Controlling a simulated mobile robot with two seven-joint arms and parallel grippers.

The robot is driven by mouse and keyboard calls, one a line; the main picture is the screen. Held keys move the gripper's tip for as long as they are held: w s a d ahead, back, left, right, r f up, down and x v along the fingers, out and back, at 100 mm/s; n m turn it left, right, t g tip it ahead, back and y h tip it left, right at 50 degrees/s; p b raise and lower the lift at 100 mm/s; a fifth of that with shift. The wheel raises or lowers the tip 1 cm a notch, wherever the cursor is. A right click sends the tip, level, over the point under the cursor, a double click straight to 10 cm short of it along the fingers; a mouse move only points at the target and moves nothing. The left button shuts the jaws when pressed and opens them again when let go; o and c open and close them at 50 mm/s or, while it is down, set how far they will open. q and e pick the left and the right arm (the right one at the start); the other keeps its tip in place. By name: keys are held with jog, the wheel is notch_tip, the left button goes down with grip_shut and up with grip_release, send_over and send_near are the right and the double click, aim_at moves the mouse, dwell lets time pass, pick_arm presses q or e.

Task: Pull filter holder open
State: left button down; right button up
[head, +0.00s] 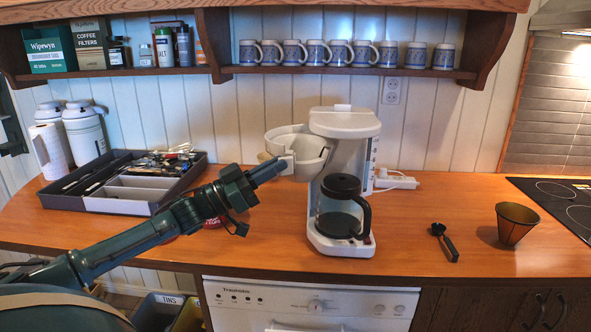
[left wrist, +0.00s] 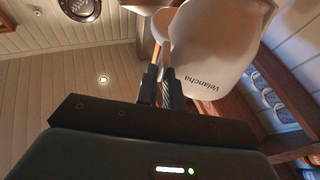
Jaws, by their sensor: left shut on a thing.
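The white filter holder (head: 300,146) is swung out to the left of the coffee maker (head: 345,122), its open top showing. My left gripper (head: 281,165) is at the holder's outer left side, shut on it. In the left wrist view the holder (left wrist: 215,45), lettered "Velancha", is just beyond the fingers (left wrist: 163,82). A tan part shows by the fingertips; the exact grip is partly hidden. The glass carafe with black handle (head: 341,208) stands on the coffee maker's base. My right gripper is in neither view.
A grey utensil tray (head: 124,206) is at the left. A black scoop (head: 445,242) and a brown cone filter (head: 516,223) lie to the right, near a cooktop (head: 560,197). A shelf with several mugs (head: 340,52) hangs above. The counter's front right is mostly free.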

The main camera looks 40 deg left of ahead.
aim_at(272, 149)
pick_arm(q)
jog(key=a, duration=0.6)
jog(key=shift+s+a+h, duration=0.25)
jog(key=shift+h, duration=0.05)
jog(key=shift+w, duration=0.1)
jog(key=c, duration=1.5)
grip_release()
jog(key=p+v, duration=0.1)
jog(key=v, duration=1.2)
jog(key=shift+a, duration=0.1)
